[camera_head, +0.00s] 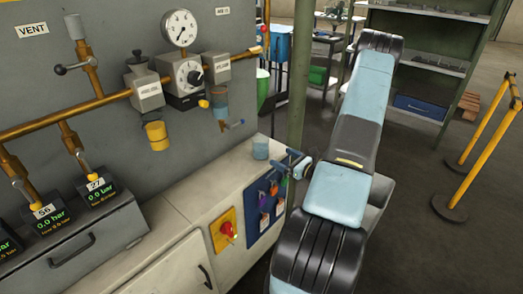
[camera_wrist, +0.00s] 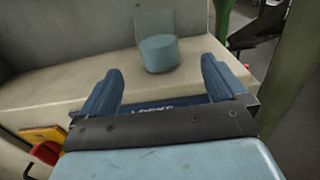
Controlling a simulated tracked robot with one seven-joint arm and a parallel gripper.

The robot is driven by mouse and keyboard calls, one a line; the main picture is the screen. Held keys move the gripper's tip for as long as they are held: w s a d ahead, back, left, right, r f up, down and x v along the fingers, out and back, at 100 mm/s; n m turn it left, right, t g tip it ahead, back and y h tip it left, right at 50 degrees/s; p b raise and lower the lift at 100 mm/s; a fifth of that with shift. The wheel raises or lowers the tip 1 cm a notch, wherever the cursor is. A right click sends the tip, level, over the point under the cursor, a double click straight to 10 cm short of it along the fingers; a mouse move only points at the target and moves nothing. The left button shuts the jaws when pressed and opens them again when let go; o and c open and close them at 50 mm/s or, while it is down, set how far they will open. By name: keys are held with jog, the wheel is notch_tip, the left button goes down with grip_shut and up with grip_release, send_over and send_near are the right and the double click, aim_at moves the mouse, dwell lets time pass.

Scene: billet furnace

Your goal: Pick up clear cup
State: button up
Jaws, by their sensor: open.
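The clear cup (camera_wrist: 158,53) stands upright on the pale bench top in the wrist view, with a blue-grey lower part and a see-through upper part. In the head view the cup (camera_head: 260,149) is near the bench's right end, left of my gripper (camera_head: 293,163). In the wrist view my gripper (camera_wrist: 161,72) is open, its two blue fingers pointing toward the cup. The cup appears beyond the fingertips, in line with the gap between them. Nothing is between the fingers.
The pale bench (camera_head: 180,205) runs along a grey panel with copper pipes and gauges. A green post (camera_head: 299,75) stands behind the gripper. Blue lockout board (camera_head: 266,205) and red knob (camera_head: 227,230) are on the bench front. Yellow barriers (camera_head: 485,135) stand at right.

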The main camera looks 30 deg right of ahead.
aim_at(267, 150)
jog(key=x, duration=0.7)
jog(key=shift+r+x, duration=0.15)
jog(key=shift+x, duration=1.2)
jog(key=shift+r+x, duration=0.15)
jog(key=shift+x, duration=1.2)
jog(key=shift+a, duration=0.15)
jog(key=shift+c, duration=0.4)
jog(key=c, duration=1)
jog(key=shift+r, duration=0.1)
jog(key=shift+r, duration=0.6)
jog(key=s+r, duration=0.7)
jog(key=s, duration=0.2)
jog(key=s+a+r, duration=0.1)
jog(key=s+r, duration=0.3)
jog(key=s, duration=0.1)
jog(key=shift+s+r, duration=0.1)
jog(key=shift+r, duration=0.2)
